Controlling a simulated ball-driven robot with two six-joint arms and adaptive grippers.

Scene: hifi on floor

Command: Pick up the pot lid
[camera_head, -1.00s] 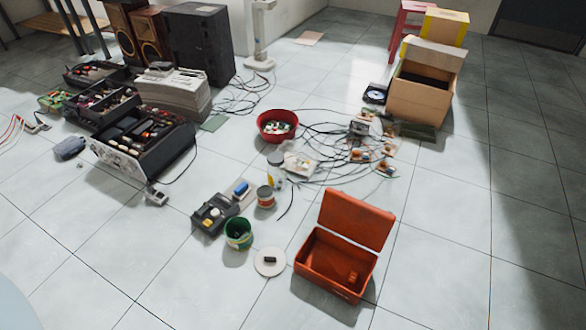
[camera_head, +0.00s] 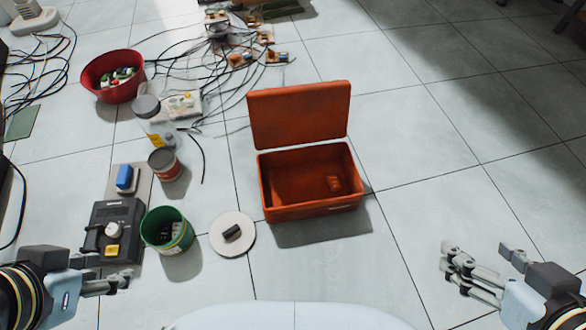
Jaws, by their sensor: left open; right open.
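The pot lid (camera_head: 241,250) is a pale round disc with a dark knob. It lies flat on the tiled floor, between a green pot and an orange box. My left gripper (camera_head: 122,279) is at the lower left, empty, apart from the lid and to its left. It is open, though its fingers look close together from this angle. My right gripper (camera_head: 476,252) is at the lower right, open and empty, with its fingers spread, far to the right of the lid.
The green pot (camera_head: 167,238) stands just left of the lid. The open orange box (camera_head: 310,208) stands to its right. A dark device (camera_head: 113,230), a tin (camera_head: 165,165), a red bowl (camera_head: 114,83) and cables lie further left and behind. The floor at right is clear.

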